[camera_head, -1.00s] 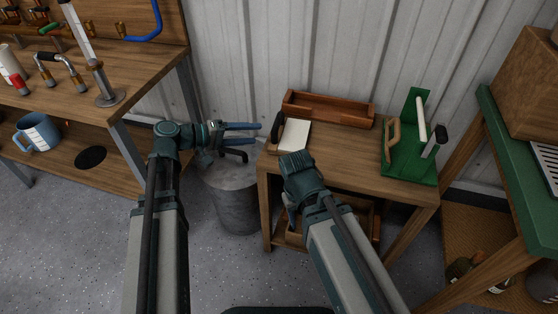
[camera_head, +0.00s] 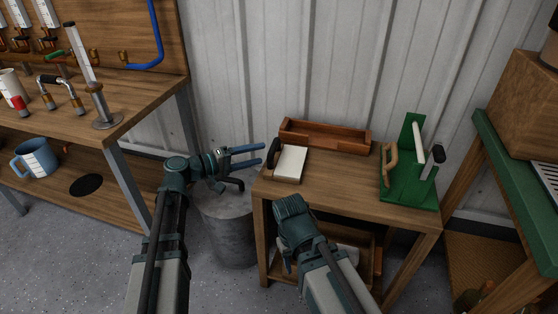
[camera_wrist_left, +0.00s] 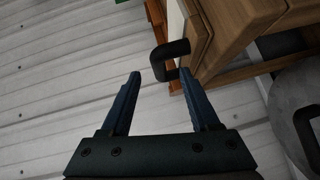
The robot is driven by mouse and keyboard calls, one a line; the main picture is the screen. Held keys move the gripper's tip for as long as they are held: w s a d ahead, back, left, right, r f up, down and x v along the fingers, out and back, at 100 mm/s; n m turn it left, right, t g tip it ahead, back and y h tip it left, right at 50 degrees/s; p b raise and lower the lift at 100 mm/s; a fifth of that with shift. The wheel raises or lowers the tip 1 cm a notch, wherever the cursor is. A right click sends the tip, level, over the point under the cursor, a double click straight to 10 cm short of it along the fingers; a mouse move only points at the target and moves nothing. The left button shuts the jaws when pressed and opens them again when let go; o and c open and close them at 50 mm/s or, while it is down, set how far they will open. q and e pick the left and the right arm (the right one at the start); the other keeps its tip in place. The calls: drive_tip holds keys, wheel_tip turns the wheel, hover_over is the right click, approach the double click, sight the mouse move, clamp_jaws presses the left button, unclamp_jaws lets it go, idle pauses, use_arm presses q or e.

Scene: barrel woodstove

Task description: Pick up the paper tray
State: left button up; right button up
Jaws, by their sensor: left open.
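The paper tray is a small wooden tray (camera_head: 287,181) with a white paper stack (camera_head: 291,160) and an upright black handle (camera_head: 273,152) at its left end. It rests on the left end of a small wooden table. My left gripper (camera_head: 263,154) is open and empty, its fingers pointing right, just left of the handle. In the left wrist view the handle (camera_wrist_left: 171,53) is just ahead of the fingertips, nearer the right finger; contact cannot be told. My right arm reaches up in front of the table; its gripper is mostly hidden beneath its wrist.
The small table (camera_head: 345,180) also bears a long reddish wooden box (camera_head: 325,138) behind the tray and a green stand (camera_head: 410,175) at right. A grey metal drum (camera_head: 230,235) stands below my left gripper. A workbench (camera_head: 150,75) is at left, a green-topped table at right.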

sight(272, 151)
use_arm(q)
drive_tip(key=shift+b+x, duration=0.35)
drive_tip(key=shift+x, duration=2.6)
drive_tip(key=shift+s+r, duration=0.1)
clamp_jaws()
